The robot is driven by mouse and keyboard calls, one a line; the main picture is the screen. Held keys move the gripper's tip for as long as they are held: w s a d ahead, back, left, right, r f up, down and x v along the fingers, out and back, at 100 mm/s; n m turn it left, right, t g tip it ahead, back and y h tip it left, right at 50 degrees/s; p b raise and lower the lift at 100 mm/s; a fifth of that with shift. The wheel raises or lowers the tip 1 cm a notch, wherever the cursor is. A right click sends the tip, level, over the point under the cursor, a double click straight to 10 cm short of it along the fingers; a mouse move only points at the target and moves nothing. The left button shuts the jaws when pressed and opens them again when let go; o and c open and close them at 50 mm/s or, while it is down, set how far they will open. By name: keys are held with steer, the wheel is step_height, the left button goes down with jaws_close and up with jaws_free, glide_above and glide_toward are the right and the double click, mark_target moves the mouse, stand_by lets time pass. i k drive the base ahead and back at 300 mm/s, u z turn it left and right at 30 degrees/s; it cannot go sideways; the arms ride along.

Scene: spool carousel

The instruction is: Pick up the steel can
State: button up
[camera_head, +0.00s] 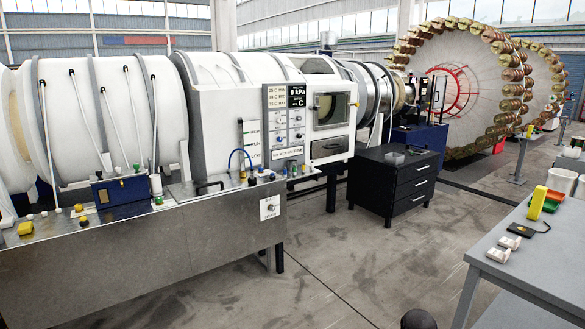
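I cannot pick out a steel can for certain in the head view. A small grey object (394,158) sits on top of the black drawer cabinet (398,182), too small to tell what it is. Several small items stand along the steel bench (150,245) at the left, among them a white cylinder (156,185) and a blue box (121,190). My gripper is not in view. A dark rounded shape shows at the bottom edge; I cannot tell what it is.
A grey table (535,255) at the right holds a yellow device (537,203), a white bucket (561,180) and small white items. A large white machine (110,110) stands behind the bench. The concrete floor (340,260) between bench, cabinet and table is clear.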

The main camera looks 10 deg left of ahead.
mark_target(291, 163)
steer(key=u, duration=0.1)
steer(key=i, duration=2.35)
steer(key=u, duration=0.25)
steer(key=i, duration=3.15)
steer(key=u, duration=0.05)
